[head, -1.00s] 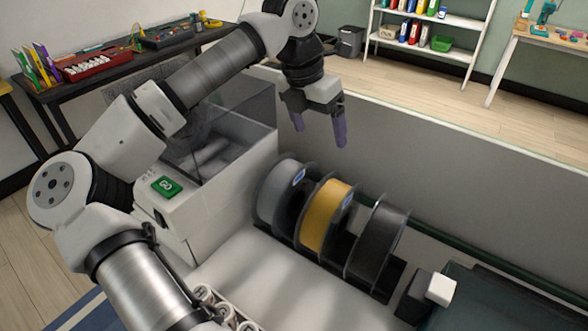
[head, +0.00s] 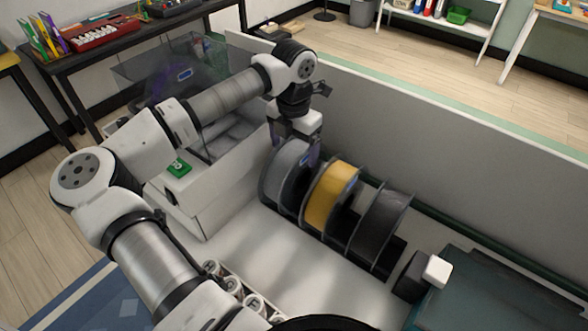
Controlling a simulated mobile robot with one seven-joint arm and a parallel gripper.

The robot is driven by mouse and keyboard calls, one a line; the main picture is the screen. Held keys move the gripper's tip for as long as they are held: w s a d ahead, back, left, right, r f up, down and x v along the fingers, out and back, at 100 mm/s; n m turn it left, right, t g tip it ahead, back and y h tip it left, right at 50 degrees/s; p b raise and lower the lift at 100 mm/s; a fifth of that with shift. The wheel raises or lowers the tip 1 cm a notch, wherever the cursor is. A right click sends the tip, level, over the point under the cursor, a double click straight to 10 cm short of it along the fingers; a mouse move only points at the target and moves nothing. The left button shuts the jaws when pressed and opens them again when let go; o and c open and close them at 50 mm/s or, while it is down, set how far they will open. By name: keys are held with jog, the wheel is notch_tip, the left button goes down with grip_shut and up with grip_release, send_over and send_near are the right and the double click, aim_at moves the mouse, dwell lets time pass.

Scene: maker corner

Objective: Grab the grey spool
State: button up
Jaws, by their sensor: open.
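The grey spool (head: 287,167) stands upright at the left end of a row of three spools in a dark rack. A yellow spool (head: 328,196) stands just right of it, and a dark, nearly black spool (head: 377,224) is at the right end. My gripper (head: 294,151) points down at the top of the grey spool, with its purple-grey fingers apart. One finger shows by the spool's right side and the other by its upper left edge. I cannot tell whether the fingers touch the spool.
A white machine with a clear cover (head: 215,125) and a green tag (head: 179,168) stands left of the spools. A low grey partition (head: 440,150) runs behind them. A dark block with a white top (head: 437,270) sits to the right. The white surface in front of the rack (head: 290,265) is mostly clear.

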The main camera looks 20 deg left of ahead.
jog(key=shift+f, duration=1.35)
jog(key=shift+w+r, duration=0.1)
jog(key=shift+r, duration=0.05)
grip_shut()
